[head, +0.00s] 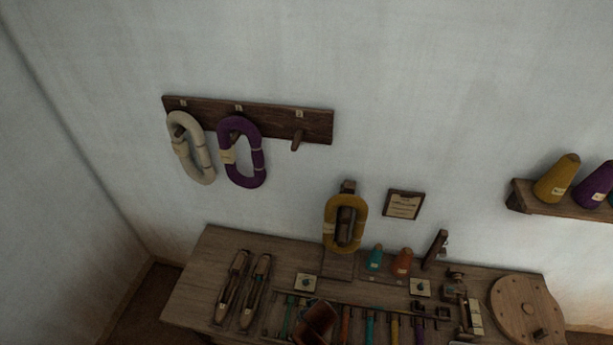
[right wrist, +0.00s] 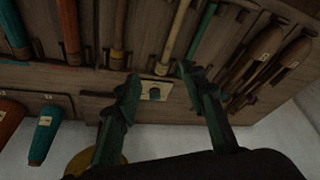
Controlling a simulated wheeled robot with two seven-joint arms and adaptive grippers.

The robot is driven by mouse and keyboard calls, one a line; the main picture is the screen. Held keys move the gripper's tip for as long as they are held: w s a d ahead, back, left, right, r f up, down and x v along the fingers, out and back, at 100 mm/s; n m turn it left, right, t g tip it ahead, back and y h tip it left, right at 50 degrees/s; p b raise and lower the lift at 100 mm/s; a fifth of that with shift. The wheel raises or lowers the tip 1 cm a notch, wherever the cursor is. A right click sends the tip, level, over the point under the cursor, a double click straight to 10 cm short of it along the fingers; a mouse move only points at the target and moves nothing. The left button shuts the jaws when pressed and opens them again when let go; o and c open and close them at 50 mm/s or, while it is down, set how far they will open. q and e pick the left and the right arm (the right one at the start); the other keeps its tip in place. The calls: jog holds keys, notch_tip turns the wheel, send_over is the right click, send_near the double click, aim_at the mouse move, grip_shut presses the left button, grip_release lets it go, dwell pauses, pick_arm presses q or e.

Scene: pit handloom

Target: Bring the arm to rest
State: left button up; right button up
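My right gripper (right wrist: 158,78) shows in the right wrist view with its two dark green fingers spread apart and nothing between them. Behind the gap lies the wooden worktable with a small pale plate bearing a round knob (right wrist: 154,91). That plate also shows in the head view (head: 306,283). The distance from fingertips to table is hard to tell. In the head view I cannot make out the right gripper clearly. A dark reddish-brown shape (head: 315,321) covers part of the table's front; I cannot tell what it is. My left gripper is in neither view.
The worktable (head: 205,262) holds two shuttles (head: 256,290), several coloured tools, teal and orange cones and a round wooden disc (head: 525,308). A mustard skein (head: 345,224) hangs at its back. A wall rack (head: 270,118) holds cream and purple skeins; its right peg is bare.

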jog(key=s+d+r+m+h, duration=0.1)
jog(key=s+d+r, duration=0.3)
jog(key=s+d, duration=0.55)
jog(key=s+d+r+m+h, duration=0.1)
jog(key=s+d+r, duration=0.35)
jog(key=d, duration=0.95)
jog(key=s+d+r+m, duration=0.1)
jog(key=s+d+r, duration=0.2)
jog(key=s+d, duration=0.6)
notch_tip(320, 180, down, 36)
jog(key=g+b, duration=0.2)
jog(key=b, duration=0.3)
pick_arm(q)
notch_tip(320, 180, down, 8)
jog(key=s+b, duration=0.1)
jog(key=b, duration=0.2)
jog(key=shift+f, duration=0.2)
pick_arm(e)
jog(key=s+f+n+g, duration=0.1)
jog(key=s+f, duration=1.8)
jog(key=f, duration=0.1)
jog(key=shift+s+d, duration=0.15)
jog(key=shift+s, duration=0.05)
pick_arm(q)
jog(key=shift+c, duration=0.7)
pick_arm(e)
jog(key=shift+f, duration=0.1)
jog(key=shift+c, duration=0.6)
